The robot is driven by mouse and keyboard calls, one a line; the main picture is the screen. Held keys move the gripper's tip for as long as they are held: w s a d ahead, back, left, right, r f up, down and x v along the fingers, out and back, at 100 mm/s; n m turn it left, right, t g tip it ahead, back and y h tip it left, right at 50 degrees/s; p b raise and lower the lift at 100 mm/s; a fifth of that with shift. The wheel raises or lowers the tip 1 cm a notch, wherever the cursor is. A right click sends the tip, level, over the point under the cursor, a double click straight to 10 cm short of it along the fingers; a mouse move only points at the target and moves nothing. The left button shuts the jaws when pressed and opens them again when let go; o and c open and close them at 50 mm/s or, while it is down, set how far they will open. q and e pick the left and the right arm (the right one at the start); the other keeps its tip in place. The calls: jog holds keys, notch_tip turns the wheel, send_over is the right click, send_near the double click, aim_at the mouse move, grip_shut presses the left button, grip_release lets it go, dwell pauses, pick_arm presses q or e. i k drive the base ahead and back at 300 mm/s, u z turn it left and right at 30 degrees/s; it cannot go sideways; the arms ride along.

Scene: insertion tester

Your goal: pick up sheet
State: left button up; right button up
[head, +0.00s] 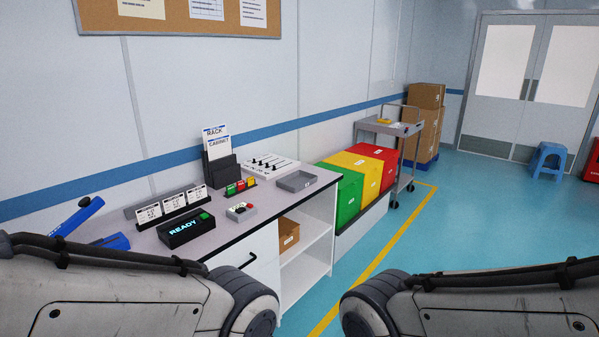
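White printed sheets (216,142) stand upright in a dark holder (221,171) at the back of the counter. Their print includes the words RACK and CABINET. In the head view only links of my two arms show, at the lower left and lower right. Neither of my grippers is in the picture, so I cannot see whether they hold anything.
The counter (262,207) also bears a READY display box (186,231), several label cards (172,205), a button box (241,211), a slider panel (264,168), a grey tray (297,181) and a blue tool (80,215). Coloured bins (347,201) stand to the right.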

aim_at(219, 147)
jog(key=z, duration=0.65)
jog(key=i, duration=1.65)
jog(key=z, duration=0.35)
jog(key=i, duration=1.5)
jog(key=u, duration=1)
jog(key=i, duration=0.85)
jog(key=u, duration=0.9)
